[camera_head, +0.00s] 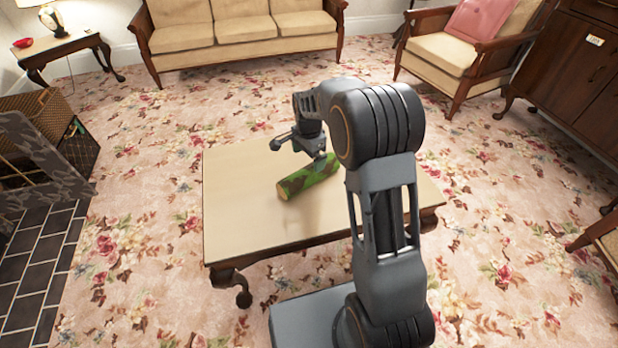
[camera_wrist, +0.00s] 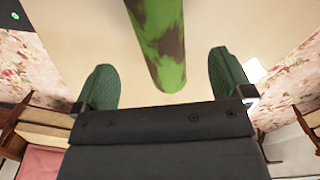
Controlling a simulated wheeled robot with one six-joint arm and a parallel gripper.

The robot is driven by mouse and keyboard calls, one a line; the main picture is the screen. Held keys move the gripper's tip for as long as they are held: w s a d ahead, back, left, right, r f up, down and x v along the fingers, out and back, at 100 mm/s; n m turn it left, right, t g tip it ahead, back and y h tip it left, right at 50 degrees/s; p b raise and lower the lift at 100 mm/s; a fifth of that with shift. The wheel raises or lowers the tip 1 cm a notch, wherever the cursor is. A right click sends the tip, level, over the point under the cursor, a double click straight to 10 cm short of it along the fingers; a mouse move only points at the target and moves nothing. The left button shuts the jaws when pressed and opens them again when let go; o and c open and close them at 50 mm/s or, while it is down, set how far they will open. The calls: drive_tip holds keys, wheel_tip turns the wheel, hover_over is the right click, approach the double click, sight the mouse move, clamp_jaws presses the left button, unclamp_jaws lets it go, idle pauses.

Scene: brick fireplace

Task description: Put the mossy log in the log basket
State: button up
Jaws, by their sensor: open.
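The mossy log (camera_head: 308,177) lies on the low table (camera_head: 240,220), green with brown patches and a pale cut end toward the lower left. My gripper (camera_head: 300,148) is above the table at the log's far side. In the wrist view, my gripper (camera_wrist: 162,85) is open, with one finger on each side of the log (camera_wrist: 163,42) and clear gaps between. The log's near end shows between the fingers; its other end runs out of the top of the picture. I cannot tell the exact height of the fingers above the table. A wicker basket (camera_head: 48,112) stands at the far left by the hearth.
A dark mesh-sided container (camera_head: 82,150) stands beside the wicker basket, by the tiled hearth (camera_head: 40,260). A sofa (camera_head: 235,35), an armchair (camera_head: 450,50) and a lamp table (camera_head: 65,50) stand behind. Open carpet (camera_head: 150,180) lies between table and hearth.

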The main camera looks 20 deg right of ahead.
sight(309, 175)
drive_tip(key=shift+d+f+b, duration=0.1)
drive_tip(key=shift+f+b, duration=2)
drive_tip(key=shift+f, duration=2.5)
drive_tip(key=shift+c, duration=0.2)
drive_tip(key=shift+r, duration=0.1)
drive_tip(key=c, duration=1.4)
